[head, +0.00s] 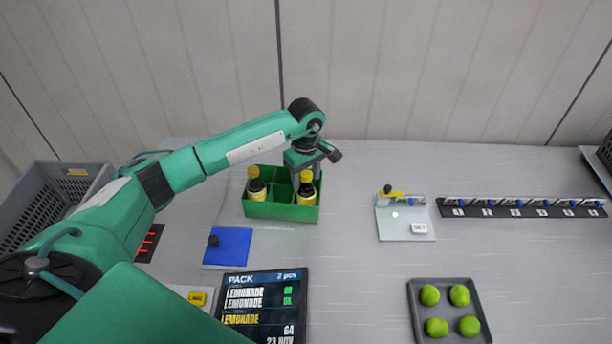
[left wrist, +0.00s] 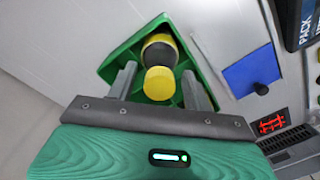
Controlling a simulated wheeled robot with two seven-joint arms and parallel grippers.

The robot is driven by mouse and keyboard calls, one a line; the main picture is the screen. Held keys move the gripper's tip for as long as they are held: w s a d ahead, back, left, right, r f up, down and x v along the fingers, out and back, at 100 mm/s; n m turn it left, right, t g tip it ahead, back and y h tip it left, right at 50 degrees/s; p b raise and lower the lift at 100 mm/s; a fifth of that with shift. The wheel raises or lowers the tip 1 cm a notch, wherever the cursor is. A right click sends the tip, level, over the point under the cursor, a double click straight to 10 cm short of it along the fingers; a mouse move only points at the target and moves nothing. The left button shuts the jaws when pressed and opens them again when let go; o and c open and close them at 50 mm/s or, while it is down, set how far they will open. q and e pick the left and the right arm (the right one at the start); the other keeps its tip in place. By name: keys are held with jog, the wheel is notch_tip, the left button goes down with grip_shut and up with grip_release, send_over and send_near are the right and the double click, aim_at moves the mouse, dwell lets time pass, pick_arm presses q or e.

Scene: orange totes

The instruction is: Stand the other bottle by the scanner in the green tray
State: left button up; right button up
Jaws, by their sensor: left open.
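The green tray (head: 282,212) stands on the bench near the back wall, and two dark bottles with yellow caps and labels stand upright in it. One bottle (head: 256,186) is in the left part, clear of the gripper. The other bottle (head: 306,190) is in the right part. My left gripper (head: 307,172) is directly above this right bottle, pointing down. In the left wrist view, the open fingers (left wrist: 160,88) are on either side of a bottle's yellow cap (left wrist: 160,84), with gaps showing. My right gripper is out of view.
A blue pad (head: 228,247) with a dark knob and a screen (head: 262,303) reading PACK, 2 pcs, LEMONADE OK lie in front of the tray. A red-lit device (head: 150,242) is left. A grey crate (head: 40,205) stands far left.

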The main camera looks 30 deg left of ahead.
pick_arm(q)
jog(key=shift+r, duration=0.15)
notch_tip(320, 180, up, 12)
jog(key=b, duration=0.4)
jog(key=shift+b, duration=0.35)
